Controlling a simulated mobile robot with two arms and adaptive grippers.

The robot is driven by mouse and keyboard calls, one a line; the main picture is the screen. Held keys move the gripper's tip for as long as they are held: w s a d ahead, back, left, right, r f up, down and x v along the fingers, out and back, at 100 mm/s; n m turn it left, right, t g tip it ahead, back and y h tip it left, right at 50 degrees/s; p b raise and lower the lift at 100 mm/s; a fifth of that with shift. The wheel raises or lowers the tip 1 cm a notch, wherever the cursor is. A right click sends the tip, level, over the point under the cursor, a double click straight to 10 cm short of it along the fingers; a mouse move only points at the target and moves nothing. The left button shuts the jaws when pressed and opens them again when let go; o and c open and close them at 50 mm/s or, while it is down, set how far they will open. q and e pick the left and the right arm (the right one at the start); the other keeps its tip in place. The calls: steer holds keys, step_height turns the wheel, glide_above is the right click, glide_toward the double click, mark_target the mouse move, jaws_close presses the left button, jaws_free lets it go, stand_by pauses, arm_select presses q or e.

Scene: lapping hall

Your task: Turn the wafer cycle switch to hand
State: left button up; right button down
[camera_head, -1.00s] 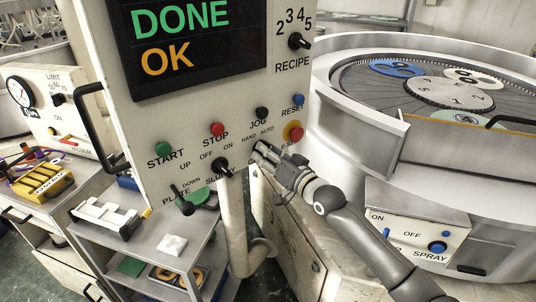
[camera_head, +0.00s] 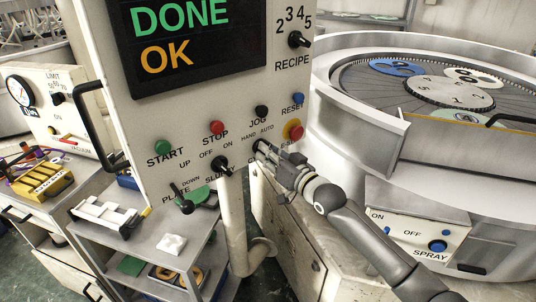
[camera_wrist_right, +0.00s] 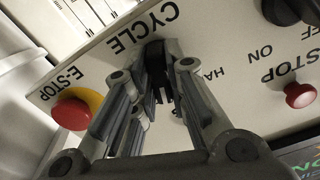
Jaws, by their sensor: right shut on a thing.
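The wafer cycle switch (camera_wrist_right: 157,62) is a dark knob on the white panel, beside the CYCLE lettering in the right wrist view. My right gripper (camera_wrist_right: 160,80) has its two fingers around the knob, one on each side, shut on it. In the head view my right gripper (camera_head: 262,150) reaches the panel just under the HAND and AUTO marks (camera_head: 257,132) and covers most of the switch. Which mark the knob points at cannot be told. My left gripper is not in view.
The red E-STOP button (camera_head: 293,130) on its yellow ring is close to the right of my gripper. The black slurry switch (camera_head: 223,165) is to its left. The blue RESET (camera_head: 299,98) and black JOG (camera_head: 262,112) buttons are above. The display (camera_head: 190,45) reads DONE OK.

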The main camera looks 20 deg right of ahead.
steer(key=shift+d+n, duration=0.1)
steer(key=shift+n, duration=4.7)
steer(key=c, duration=1.4)
jaws_free()
steer(key=shift+c, duration=0.2)
steer(key=v, duration=1.2)
